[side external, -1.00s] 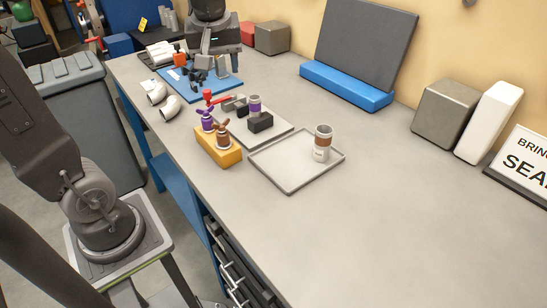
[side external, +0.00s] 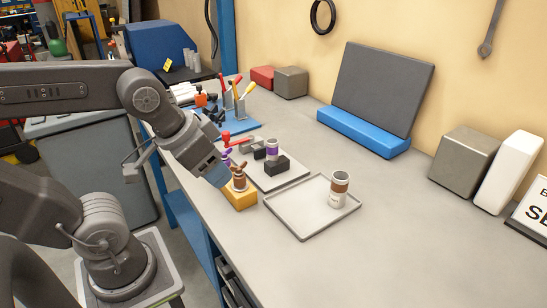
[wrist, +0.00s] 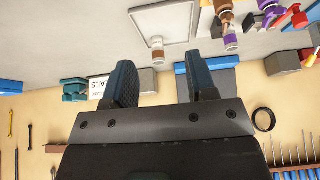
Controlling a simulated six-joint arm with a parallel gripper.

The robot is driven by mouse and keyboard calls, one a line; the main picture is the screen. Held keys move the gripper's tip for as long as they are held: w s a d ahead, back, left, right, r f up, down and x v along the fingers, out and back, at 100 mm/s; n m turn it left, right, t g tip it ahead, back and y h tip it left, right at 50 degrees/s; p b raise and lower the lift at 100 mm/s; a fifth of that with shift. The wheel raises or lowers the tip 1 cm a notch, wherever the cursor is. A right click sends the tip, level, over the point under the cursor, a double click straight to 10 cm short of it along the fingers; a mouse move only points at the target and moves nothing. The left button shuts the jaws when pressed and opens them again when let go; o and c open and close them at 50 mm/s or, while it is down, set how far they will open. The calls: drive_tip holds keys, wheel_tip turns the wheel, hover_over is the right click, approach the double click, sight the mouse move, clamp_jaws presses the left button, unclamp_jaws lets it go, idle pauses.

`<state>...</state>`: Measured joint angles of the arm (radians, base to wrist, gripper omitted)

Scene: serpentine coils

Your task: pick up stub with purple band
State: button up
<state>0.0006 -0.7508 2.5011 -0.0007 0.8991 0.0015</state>
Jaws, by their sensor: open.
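The stub with purple band (side external: 272,148) stands upright on a black block on a grey plate. It also shows in the wrist view (wrist: 229,36), upper right, beyond my right finger and apart from it. A similar stub with a brown band (side external: 338,188) stands in the shallow grey tray (side external: 290,228). It also shows in the wrist view (wrist: 157,52). My gripper (wrist: 162,82) is open, with nothing between its fingers. In the side view my gripper (side external: 216,176) hangs tilted, left of the purple-banded stub, partly hiding the yellow block.
The yellow block (side external: 240,199) holds purple and brown handled fittings close to my gripper. A red-handled clamp (side external: 236,140) lies just left of the purple-banded stub. A blue mat with tools lies behind. The bench front right is clear.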

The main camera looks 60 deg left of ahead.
idle(0.4)
drive_tip(key=shift+o, duration=1.3)
drive_tip(key=shift+w+a+r, duration=0.15)
drive_tip(key=shift+w+r, duration=0.05)
drive_tip(key=shift+w, duration=0.15)
drive_tip(key=shift+o, duration=0.6)
drive_tip(key=w+a+r+g, duration=0.1)
drive_tip(key=w+a, duration=0.1)
drive_tip(key=w, duration=0.4)
drive_tip(key=shift+w+a+r+g, duration=0.25)
drive_tip(key=shift+a+r+g, duration=0.05)
drive_tip(key=shift+r, duration=0.1)
drive_tip(key=g, duration=0.4)
hover_over(272, 148)
drive_tip(key=w+a, duration=0.1)
wheel_tip(272, 148, down, 8)
wheel_tip(272, 148, down, 8)
drive_tip(key=shift+a+f, duration=0.15)
drive_tip(key=shift+f, duration=0.1)
